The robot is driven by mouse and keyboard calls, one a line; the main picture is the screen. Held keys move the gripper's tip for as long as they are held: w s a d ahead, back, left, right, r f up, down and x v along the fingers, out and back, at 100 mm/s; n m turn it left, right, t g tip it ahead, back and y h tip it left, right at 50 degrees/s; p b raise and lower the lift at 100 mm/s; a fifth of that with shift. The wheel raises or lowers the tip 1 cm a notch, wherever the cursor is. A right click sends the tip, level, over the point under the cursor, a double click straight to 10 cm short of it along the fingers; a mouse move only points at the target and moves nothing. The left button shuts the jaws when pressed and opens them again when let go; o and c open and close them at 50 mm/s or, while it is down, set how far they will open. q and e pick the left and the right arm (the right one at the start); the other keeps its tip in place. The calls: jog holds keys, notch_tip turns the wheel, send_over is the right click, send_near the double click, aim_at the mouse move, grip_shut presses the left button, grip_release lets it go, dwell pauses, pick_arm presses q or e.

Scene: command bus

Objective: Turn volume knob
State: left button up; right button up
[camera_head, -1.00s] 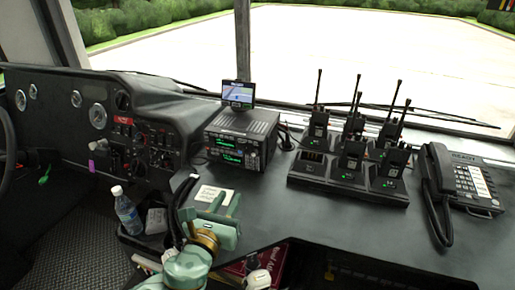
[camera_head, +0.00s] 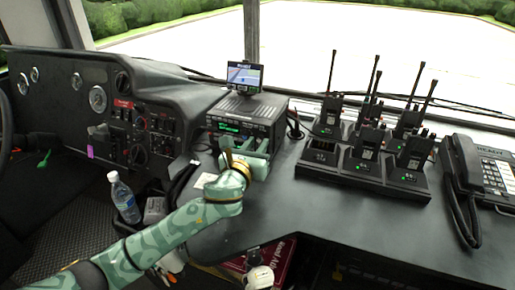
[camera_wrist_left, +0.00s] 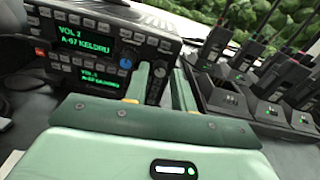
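The dark radio unit (camera_head: 240,112) stands on the dash and carries a small navigation screen (camera_head: 244,75). In the left wrist view, the radio's face (camera_wrist_left: 98,47) shows two green displays, the upper one reading "VOL", with several buttons and knobs at its right end. A silver knob (camera_wrist_left: 160,72) shows between the fingertips; I cannot tell whether they touch it. A knob with a blue ring (camera_wrist_left: 126,62) lies left of the fingers. My left gripper (camera_head: 246,147) is open in front of the radio's right side; its fingers also show in the left wrist view (camera_wrist_left: 159,80). My right gripper is out of view.
A charger rack (camera_head: 362,172) with several handheld radios stands right of the radio unit. A desk phone (camera_head: 488,178) is at the far right. A water bottle (camera_head: 124,200) stands at the lower left. The dash between rack and front edge is clear.

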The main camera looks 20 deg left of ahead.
pick_arm(q)
jog(key=shift+w+r, duration=0.1)
grip_shut()
